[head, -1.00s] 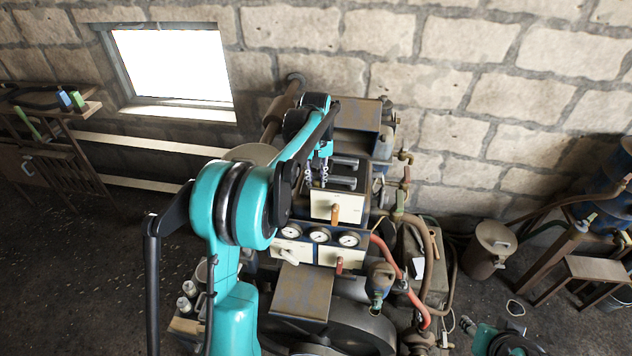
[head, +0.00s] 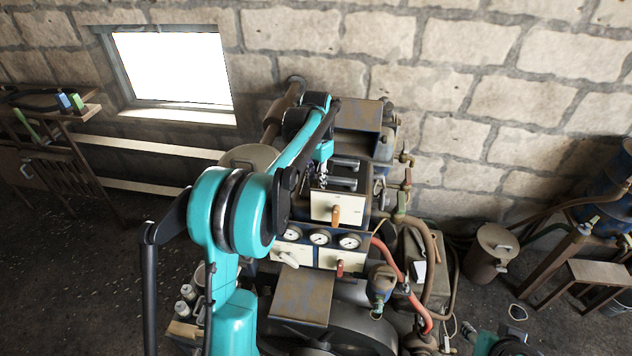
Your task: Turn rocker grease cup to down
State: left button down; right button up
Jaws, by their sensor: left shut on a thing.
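My left gripper (head: 321,178) reaches down over the top of the engine (head: 356,146), just behind the upper cream panel. Its dark fingers are close together, shut on a small part there. The part is mostly hidden by the fingers and too small to make out; its place fits the rocker grease cup, but its up or down setting cannot be read. My right gripper is not in view; only a teal piece of my right arm shows at the bottom right.
A cream panel with an orange handle (head: 336,215) stands just in front of the left gripper. Several round gauges (head: 319,237) and a red hose (head: 384,257) lie below it. Valves and pipes crowd the right side. A stone wall is behind.

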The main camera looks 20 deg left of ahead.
aim_at(316, 182)
pick_arm(q)
jog(key=shift+m, duration=1.4)
jog(key=c, duration=1.3)
grip_release()
jog(key=shift+c, duration=0.2)
notch_tip(316, 182, up, 12)
